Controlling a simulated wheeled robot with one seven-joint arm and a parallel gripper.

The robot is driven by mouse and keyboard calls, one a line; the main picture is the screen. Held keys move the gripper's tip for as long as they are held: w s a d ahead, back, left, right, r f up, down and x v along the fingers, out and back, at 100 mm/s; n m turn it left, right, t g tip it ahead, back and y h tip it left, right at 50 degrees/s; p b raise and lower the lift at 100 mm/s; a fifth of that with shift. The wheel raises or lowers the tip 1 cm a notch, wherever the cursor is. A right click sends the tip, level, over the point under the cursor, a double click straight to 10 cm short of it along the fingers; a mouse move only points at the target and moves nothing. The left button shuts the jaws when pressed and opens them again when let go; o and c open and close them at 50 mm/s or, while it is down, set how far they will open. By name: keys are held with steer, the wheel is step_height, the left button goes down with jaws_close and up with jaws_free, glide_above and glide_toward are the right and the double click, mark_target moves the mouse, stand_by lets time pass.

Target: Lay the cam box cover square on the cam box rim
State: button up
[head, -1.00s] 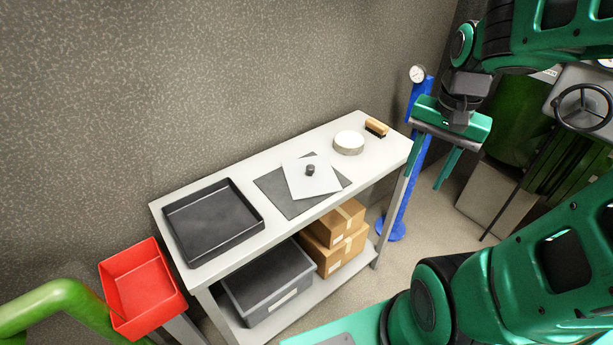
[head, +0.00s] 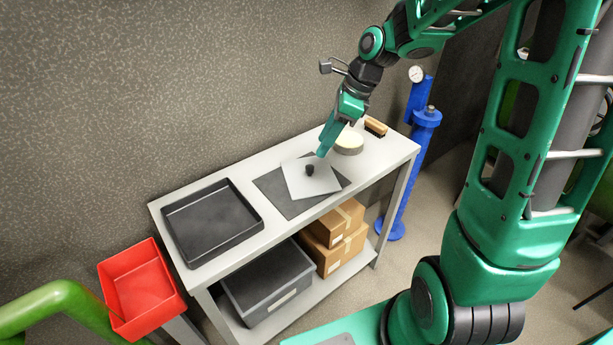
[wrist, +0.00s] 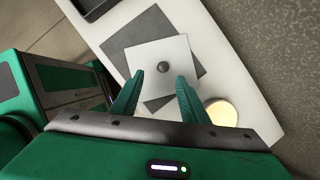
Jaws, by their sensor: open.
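The cam box cover (head: 297,182) is a flat pale square plate with a dark round knob (head: 310,170) at its middle. It lies turned at an angle on a dark grey mat (head: 272,190) on the white table. My gripper (head: 322,153) is above the cover, close to the knob in the head view. In the wrist view the cover (wrist: 172,50) lies ahead of my gripper (wrist: 157,84), whose fingers are apart, with the knob (wrist: 163,67) showing between and just beyond the tips. Nothing is held. I cannot identify the cam box in these frames.
A black tray (head: 256,228) is on the table's left end. A round pale-topped item (head: 350,143) and a brush (head: 376,127) are near the right end. Boxes (head: 334,256) and a grey bin (head: 270,307) fill the lower shelf. A red bin (head: 178,305) stands left.

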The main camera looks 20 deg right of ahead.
mark_target(310, 166)
steer(key=x, duration=0.4)
steer(key=shift+w+d+x, duration=0.1)
steer(key=shift+x, duration=0.8)
steer(key=shift+w+d+x, duration=0.1)
steer(key=shift+d+x, duration=0.05)
steer(key=shift+x, duration=0.75)
steer(key=shift+w+d+x, duration=0.1)
steer(key=shift+x, duration=0.8)
jaws_close()
